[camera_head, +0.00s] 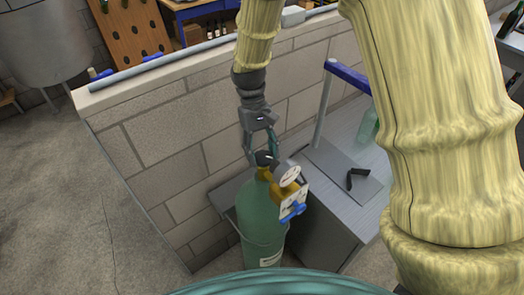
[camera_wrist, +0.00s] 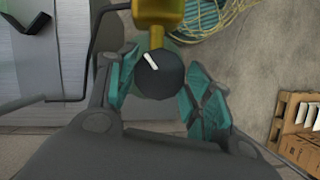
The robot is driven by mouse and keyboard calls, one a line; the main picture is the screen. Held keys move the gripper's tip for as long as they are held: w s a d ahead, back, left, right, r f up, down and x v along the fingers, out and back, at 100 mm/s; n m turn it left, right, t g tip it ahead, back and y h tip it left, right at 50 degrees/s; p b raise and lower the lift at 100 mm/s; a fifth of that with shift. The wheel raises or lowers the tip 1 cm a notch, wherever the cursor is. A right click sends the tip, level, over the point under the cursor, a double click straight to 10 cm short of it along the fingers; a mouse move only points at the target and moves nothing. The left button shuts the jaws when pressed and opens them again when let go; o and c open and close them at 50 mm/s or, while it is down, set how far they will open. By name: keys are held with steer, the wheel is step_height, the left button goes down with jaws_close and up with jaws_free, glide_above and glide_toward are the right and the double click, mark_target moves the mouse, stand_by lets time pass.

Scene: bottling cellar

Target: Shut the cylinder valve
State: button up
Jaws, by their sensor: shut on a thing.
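The green gas cylinder (camera_head: 262,222) stands upright against a low block wall, with a brass valve and regulator with a gauge (camera_head: 289,174) at its top. The black valve knob (camera_wrist: 158,74) with a white mark shows in the wrist view, below the brass valve body (camera_wrist: 157,14). My gripper (camera_head: 262,155) comes down from above onto the knob. In the wrist view its teal-padded fingers (camera_wrist: 160,85) lie on both sides of the knob, shut on it. The white mark points to the upper left in that view.
A grey bench (camera_head: 345,200) stands right of the cylinder, with a black handle-like item (camera_head: 355,178) and a post with a blue arm (camera_head: 348,76). The block wall (camera_head: 170,130) runs behind the cylinder.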

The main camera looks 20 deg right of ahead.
steer(key=shift+m, duration=0.3)
stand_by(0.5)
steer(key=o, duration=1)
steer(key=v, duration=1.2)
steer(key=shift+d, duration=0.1)
steer(key=shift+w, duration=0.1)
